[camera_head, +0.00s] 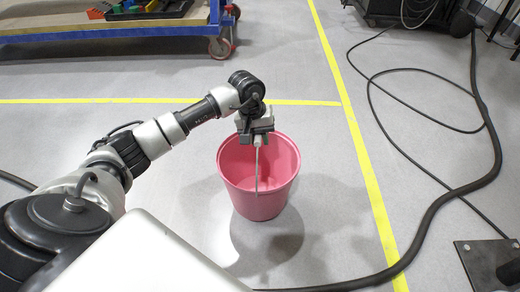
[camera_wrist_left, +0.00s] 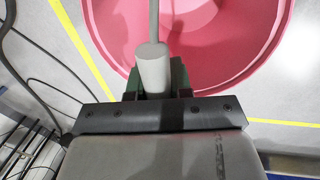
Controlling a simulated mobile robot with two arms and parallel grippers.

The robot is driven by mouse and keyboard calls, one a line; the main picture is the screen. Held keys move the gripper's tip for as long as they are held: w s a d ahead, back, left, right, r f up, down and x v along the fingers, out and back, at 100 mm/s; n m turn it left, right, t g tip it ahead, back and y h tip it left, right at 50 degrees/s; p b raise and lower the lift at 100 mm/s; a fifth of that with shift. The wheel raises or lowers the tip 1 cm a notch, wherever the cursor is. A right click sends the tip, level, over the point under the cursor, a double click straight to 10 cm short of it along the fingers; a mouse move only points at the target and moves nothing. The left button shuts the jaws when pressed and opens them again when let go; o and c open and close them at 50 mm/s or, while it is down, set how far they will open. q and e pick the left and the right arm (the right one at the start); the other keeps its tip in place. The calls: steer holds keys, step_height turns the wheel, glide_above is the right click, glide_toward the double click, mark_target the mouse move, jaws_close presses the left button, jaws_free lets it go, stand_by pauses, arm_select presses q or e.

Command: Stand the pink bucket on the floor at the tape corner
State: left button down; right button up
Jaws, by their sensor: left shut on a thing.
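The pink bucket (camera_head: 258,205) is upright, on or a little above the grey floor; its shadow spreads below and to the right, and I cannot tell whether its base touches. My left gripper (camera_head: 258,140) is over the bucket's rim, shut on the grip of its grey handle. In the left wrist view the pale handle grip (camera_wrist_left: 153,68) sits between the fingers, with the pink bucket (camera_wrist_left: 235,50) beyond. The yellow tape corner (camera_head: 343,103), where two lines meet, is behind and to the right of the bucket. My right gripper is not in view.
A black cable (camera_head: 497,150) loops over the floor at the right and runs along the front. A metal plate (camera_head: 485,262) lies at the front right. A blue-framed cart (camera_head: 110,45) on castors stands at the back left. Floor between bucket and tape is clear.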

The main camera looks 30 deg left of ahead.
arm_select(q)
step_height(320, 180, down, 4)
steer(key=shift+r+b, duration=0.15)
steer(key=shift+b, duration=0.95)
steer(key=c, duration=1)
jaws_free()
